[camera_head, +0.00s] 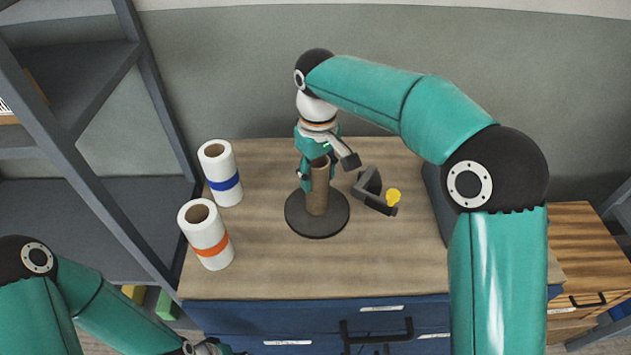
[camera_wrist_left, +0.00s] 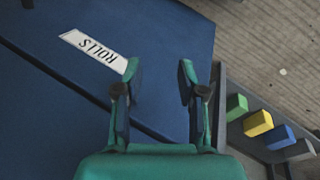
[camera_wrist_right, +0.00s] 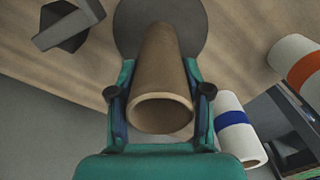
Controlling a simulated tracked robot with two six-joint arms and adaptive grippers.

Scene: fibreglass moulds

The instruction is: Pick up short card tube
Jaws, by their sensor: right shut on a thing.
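The short card tube (camera_head: 318,196) is a brown hollow cylinder. It stands upright on a round dark base (camera_head: 318,227) on the wooden worktop. My right gripper (camera_head: 317,172) comes down from above and is shut on the tube's upper part. In the right wrist view the tube (camera_wrist_right: 160,85) sits between the two fingers, its open end towards the camera and its far end at the dark disc (camera_wrist_right: 160,28). My left gripper (camera_wrist_left: 158,80) is open and empty, in front of a blue face with a "ROLLS" label.
Two white rolls, one with a blue band (camera_head: 221,174) and one with an orange band (camera_head: 206,236), stand to the left on the worktop (camera_head: 270,275). A dark angled tool with a yellow knob (camera_head: 374,192) lies right of the base. A grey shelf rack (camera_head: 110,190) stands at the left.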

